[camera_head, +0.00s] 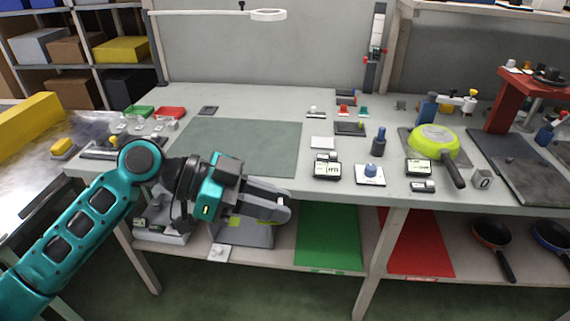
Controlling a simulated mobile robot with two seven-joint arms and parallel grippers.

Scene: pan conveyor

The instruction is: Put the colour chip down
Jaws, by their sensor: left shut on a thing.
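My left gripper (284,206) reaches in from the left, in front of the table's front edge and above the lower shelf. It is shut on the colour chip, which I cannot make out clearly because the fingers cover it. A small yellow-green patch shows below the fingers, but I cannot tell whether it is the chip. The worktable (225,103) lies behind the gripper, with a dark green mat (240,145) on it. My right gripper is not in view.
A lime-green pan (433,141) sits at the table's right, its handle towards the front. Small instruments, including a display box (326,170) and a blue-knobbed block (370,173), stand near the front edge. Green (328,238) and red (415,243) panels cover parts of the lower shelf. The mat is clear.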

